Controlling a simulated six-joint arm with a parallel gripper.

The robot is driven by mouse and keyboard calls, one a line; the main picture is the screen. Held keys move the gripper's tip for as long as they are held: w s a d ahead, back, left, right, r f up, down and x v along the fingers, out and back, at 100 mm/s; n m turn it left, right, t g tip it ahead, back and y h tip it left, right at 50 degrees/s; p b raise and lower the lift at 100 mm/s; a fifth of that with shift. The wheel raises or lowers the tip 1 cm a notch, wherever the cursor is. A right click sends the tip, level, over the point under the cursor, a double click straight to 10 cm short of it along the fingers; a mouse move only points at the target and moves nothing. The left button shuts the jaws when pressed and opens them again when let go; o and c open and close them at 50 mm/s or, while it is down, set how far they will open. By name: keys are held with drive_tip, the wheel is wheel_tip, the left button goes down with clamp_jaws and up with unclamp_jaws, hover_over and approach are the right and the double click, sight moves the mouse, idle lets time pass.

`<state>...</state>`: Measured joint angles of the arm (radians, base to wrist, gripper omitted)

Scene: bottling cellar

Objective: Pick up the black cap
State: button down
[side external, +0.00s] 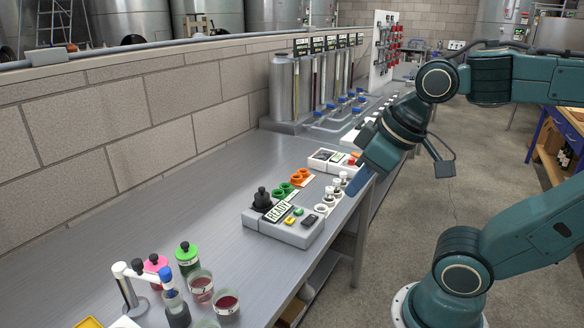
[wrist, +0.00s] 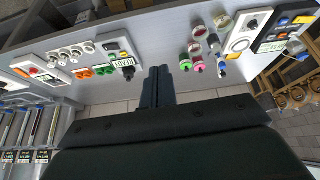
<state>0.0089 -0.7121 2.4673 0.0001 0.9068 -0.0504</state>
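A small black cap (side external: 151,258) tops a container in the cluster at the front left of the bench in the side view. It is close to the pink cap (side external: 157,266) and the blue cap (side external: 166,273). My gripper (side external: 345,196) is above the bench's right edge, well away from the black cap. In the wrist view the fingers (wrist: 159,70) lie side by side with no clear gap, and nothing shows between them.
A green-capped bottle (side external: 187,258), glasses of red liquid (side external: 227,303) and a white post (side external: 130,290) crowd the caps. A control box (side external: 285,228) with a black knob (side external: 262,198) stands mid-bench. A block wall (side external: 110,130) runs behind. Bare bench (side external: 160,215) lies left of the box.

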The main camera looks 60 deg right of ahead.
drive_tip(key=c, duration=2.1)
unclamp_jaws()
drive_tip(key=shift+s+a+f, duration=0.1)
drive_tip(key=shift+s+f, duration=0.2)
drive_tip(key=shift+s, duration=0.2)
drive_tip(key=o, duration=1.4)
drive_tip(key=shift+w, duration=0.1)
